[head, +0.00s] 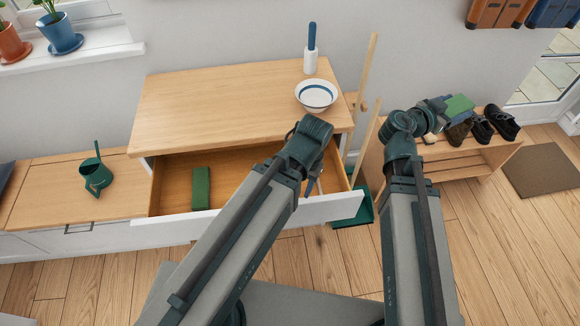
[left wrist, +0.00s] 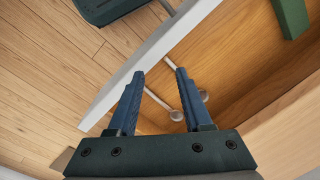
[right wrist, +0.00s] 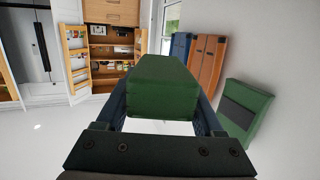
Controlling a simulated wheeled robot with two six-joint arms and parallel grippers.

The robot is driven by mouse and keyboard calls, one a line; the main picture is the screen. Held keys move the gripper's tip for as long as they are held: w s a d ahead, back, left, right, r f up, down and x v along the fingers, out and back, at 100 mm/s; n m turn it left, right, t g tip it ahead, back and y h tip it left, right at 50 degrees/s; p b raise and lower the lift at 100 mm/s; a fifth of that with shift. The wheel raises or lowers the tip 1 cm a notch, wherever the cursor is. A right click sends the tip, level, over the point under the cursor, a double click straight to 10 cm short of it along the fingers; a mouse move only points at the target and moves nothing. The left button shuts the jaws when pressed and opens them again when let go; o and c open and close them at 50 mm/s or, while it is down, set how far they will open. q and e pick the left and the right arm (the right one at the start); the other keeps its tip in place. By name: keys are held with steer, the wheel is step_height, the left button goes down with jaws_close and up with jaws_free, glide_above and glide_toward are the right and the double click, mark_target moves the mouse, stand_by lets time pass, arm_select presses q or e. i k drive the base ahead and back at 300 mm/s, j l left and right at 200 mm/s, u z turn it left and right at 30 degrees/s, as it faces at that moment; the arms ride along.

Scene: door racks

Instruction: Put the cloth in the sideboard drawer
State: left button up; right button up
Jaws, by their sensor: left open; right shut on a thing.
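The sideboard drawer (head: 265,209) is pulled out below the wooden top. A green block-like item (head: 201,188) lies inside it; part also shows in the left wrist view (left wrist: 291,14). My right gripper (head: 443,110) is shut on a green, thick, folded-looking thing, probably the cloth (right wrist: 163,86). It is held up near the shoe rack, away from the drawer. My left gripper (left wrist: 160,73) is open at the drawer's front edge, fingers pointing into the drawer. Thin metal utensils with round ends (left wrist: 176,115) show between and beside its fingers.
A bowl (head: 316,95) and a blue-handled brush in a white holder (head: 311,60) stand on the sideboard (head: 200,100). A green watering can (head: 96,175) sits on the low bench at left. A shoe rack (head: 455,160) with several shoes stands at right. Wooden poles lean beside the sideboard.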

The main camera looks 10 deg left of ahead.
mark_target(227, 192)
steer(key=j+z, duration=0.1)
steer(key=j, duration=0.3)
steer(key=k+j+z, duration=0.15)
steer(key=j, duration=0.2)
steer(key=j+z, duration=0.1)
steer(key=j, duration=0.3)
steer(key=k+j+z, duration=0.1)
steer(key=j, duration=0.25)
steer(key=k+j+z, duration=0.15)
steer(key=j, duration=0.25)
steer(key=k+j+z, duration=0.1)
steer(key=j, duration=0.25)
steer(key=k+j, duration=0.15)
steer(key=j, duration=0.25)
steer(key=k+j, duration=0.15)
steer(key=j, duration=0.25)
steer(key=k+j, duration=0.15)
steer(key=j, duration=0.2)
steer(key=k+j, duration=0.15)
steer(key=j, duration=1)
